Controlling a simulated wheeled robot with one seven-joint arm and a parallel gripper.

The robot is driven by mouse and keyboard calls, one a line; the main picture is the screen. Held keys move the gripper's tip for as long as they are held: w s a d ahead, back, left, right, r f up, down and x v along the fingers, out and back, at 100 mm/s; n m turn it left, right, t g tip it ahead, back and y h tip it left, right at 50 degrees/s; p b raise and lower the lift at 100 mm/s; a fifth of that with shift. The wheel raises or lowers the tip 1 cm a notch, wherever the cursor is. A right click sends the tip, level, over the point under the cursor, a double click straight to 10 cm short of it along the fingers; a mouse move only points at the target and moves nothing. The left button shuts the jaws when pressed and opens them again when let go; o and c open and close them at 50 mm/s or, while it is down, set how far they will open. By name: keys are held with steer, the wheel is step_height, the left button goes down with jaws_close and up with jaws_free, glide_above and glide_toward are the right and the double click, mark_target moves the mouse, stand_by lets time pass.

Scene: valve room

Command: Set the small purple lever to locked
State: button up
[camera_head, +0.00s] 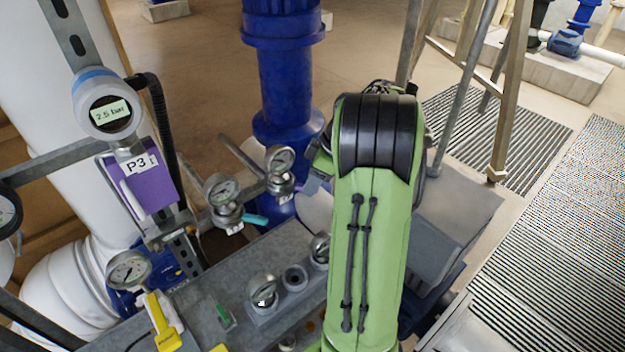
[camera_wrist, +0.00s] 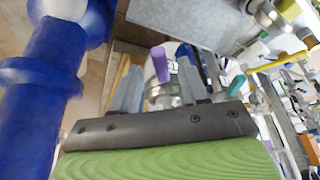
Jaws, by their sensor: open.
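The small purple lever (camera_wrist: 160,65) shows in the wrist view between the two grey fingers of my gripper (camera_wrist: 158,78). The fingers stand apart on either side of it, and I cannot tell whether either one touches it. In the head view a small bit of the purple lever (camera_head: 312,184) shows just right of a round gauge (camera_head: 280,160), against the edge of my green arm. My arm hides the gripper in that view. No locked or unlocked marking is readable near the lever.
A teal lever (camera_head: 255,219) sits close by under another gauge (camera_head: 222,189). A purple box labelled P3 (camera_head: 150,185) stands at left, with a yellow lever (camera_head: 163,322) below. A thick blue pipe (camera_head: 285,85) rises behind. A grey bench (camera_head: 220,265) carries more gauges.

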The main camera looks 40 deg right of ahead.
steer(key=p+v, duration=0.6)
steer(key=v, duration=0.9)
steer(key=shift+a, duration=0.1)
steer(key=w+a+r+m+b, duration=0.2)
steer(key=a+r, duration=0.1)
steer(key=a, duration=1.2)
steer(key=s+a+m+h, duration=0.2)
steer(key=s+a, duration=0.3)
steer(key=a, duration=0.5)
steer(key=s+a+f+m+t+b, duration=0.1)
steer(key=s+a+f+m, duration=0.1)
steer(key=s+f, duration=0.3)
steer(key=s, duration=0.4)
steer(key=shift+s+a+f+m+t+h, duration=0.3)
steer(key=shift+s+a+f+t, duration=0.05)
steer(key=shift+t, duration=0.05)
